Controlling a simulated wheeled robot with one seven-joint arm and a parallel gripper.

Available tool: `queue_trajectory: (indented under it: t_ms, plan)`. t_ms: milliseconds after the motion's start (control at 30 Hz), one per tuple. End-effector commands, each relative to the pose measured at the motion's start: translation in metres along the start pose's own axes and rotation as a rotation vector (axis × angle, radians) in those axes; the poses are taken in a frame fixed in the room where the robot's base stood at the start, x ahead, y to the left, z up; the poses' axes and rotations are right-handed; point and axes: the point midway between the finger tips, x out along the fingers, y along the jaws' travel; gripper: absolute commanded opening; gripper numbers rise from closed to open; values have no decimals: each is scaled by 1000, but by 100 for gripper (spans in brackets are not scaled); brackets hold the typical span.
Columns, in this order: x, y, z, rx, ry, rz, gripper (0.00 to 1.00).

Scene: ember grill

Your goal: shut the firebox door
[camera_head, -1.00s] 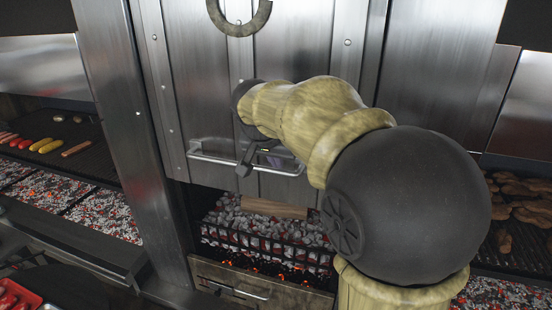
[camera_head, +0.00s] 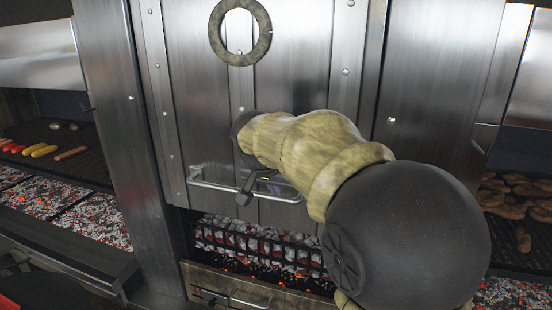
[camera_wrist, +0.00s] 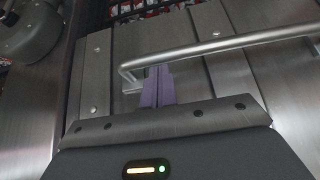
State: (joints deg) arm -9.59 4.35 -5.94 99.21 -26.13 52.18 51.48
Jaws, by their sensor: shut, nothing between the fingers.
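The firebox door (camera_head: 295,110) is a riveted steel panel, partly lowered, with a strip of the firebox opening showing below its bottom edge. Its bar handle (camera_head: 215,187) runs across the lower part and also shows in the wrist view (camera_wrist: 225,44). My gripper (camera_head: 271,189) is at the handle, mostly hidden by my wrist. In the wrist view, my gripper's purple fingers (camera_wrist: 157,72) are together and empty, with their tips at the bar near one end. They look to be against it, though contact is hard to tell.
Glowing coals (camera_head: 255,240) lie behind a black grate below the door. A drawer front with a handle (camera_head: 250,301) is beneath. A ring (camera_head: 217,30) is on the door above. Grills with sausages (camera_head: 42,151) and meat (camera_head: 515,190) stand on either side.

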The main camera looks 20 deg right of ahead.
Motion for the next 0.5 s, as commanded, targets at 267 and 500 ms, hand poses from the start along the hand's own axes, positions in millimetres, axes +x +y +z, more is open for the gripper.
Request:
queue_trajectory:
  t_ms: [267,500]
  plan:
    - [58,1,41,-2,-14,9,0]
    - [97,2,67,-1,-15,10,0]
